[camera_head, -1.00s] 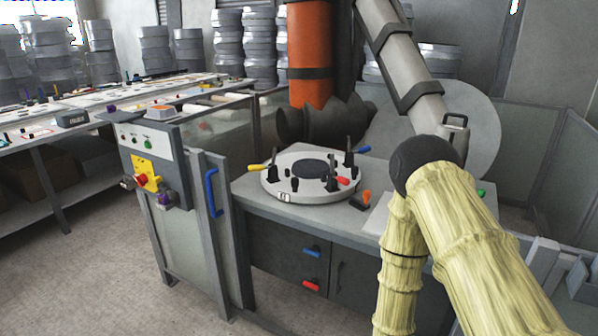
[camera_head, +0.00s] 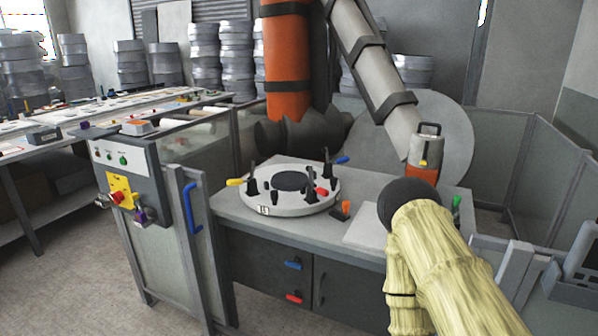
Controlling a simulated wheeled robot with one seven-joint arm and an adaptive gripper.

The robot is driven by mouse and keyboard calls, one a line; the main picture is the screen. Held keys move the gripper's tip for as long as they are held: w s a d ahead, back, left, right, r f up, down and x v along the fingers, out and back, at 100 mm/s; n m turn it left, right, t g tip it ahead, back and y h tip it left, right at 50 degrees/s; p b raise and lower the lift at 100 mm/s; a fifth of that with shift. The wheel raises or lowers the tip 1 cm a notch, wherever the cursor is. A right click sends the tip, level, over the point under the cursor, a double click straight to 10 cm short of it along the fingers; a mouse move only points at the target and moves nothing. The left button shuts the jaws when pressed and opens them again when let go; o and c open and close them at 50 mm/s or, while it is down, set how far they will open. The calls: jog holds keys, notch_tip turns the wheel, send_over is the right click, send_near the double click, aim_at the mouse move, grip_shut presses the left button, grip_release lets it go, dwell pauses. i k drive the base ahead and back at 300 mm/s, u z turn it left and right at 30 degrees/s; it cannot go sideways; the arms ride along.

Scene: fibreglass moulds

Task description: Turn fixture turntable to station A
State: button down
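The fixture turntable (camera_head: 318,207) is a round pale disc with a dark centre on the grey workbench. Black upright clamps stand on it, with a yellow handle (camera_head: 235,182) at left, a red one (camera_head: 322,192) at right and a blue one (camera_head: 342,160) at back right. A small white tag (camera_head: 263,210) sits at its front left edge; its marking is too small to read surely. My arm, in a pale yellow sleeve with a dark rounded joint, is at lower right, apart from the turntable. My gripper is not visible.
A guard panel with a blue handle (camera_head: 190,208) and a control box (camera_head: 128,160) stand left of the workbench (camera_head: 365,190). A thick grey hose arm (camera_head: 372,65) hangs behind the bench. An orange-based peg (camera_head: 342,209) stands right of the turntable. Open floor lies at front left.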

aim_at(282, 189)
jog(key=u, duration=0.05)
jog(key=k, duration=0.95)
jog(key=z, duration=0.65)
jog(key=i, duration=1.55)
jog(key=u, duration=1.25)
